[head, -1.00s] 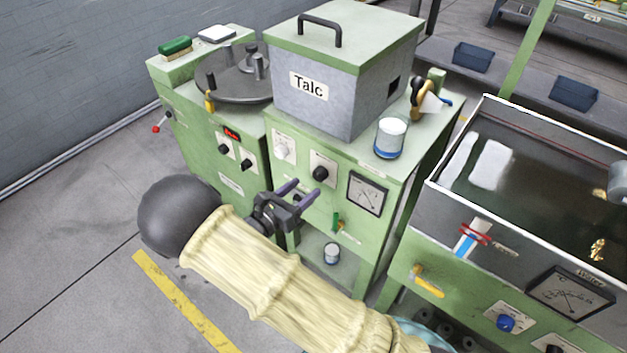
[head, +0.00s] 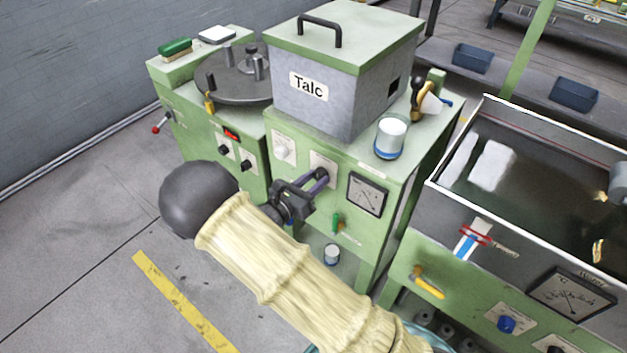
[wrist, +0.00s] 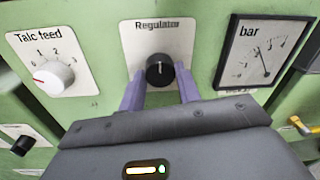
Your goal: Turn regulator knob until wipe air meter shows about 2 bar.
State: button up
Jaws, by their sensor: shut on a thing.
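The black regulator knob (wrist: 160,72) sits on a white plate marked "Regulator" on the green panel in the wrist view, its white mark pointing about straight up. My gripper (wrist: 161,90) is shut on the knob, one purple finger on each side. In the head view my gripper (head: 314,178) reaches the panel and hides the knob. A square meter marked "bar" (wrist: 262,52) is right of the knob, and it also shows in the head view (head: 366,194). Its needle leans up and left of vertical; the exact reading is too small to tell.
A white Talc feed knob (wrist: 54,78) is left of the regulator. A water trough (head: 500,215) is at right.

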jog(key=shift+r+p, duration=0.2)
jog(key=shift+p, duration=0.35)
jog(key=shift+n+p, duration=0.7)
jog(key=shift+p, duration=0.25)
jog(key=shift+f+n+p, duration=0.15)
jog(key=shift+n+p, duration=0.35)
jog(key=shift+p, duration=0.05)
jog(key=o, duration=1)
jog(key=v, duration=1.7)
jog(key=shift+s+a+f, duration=0.15)
jog(key=shift+s+a, duration=0.05)
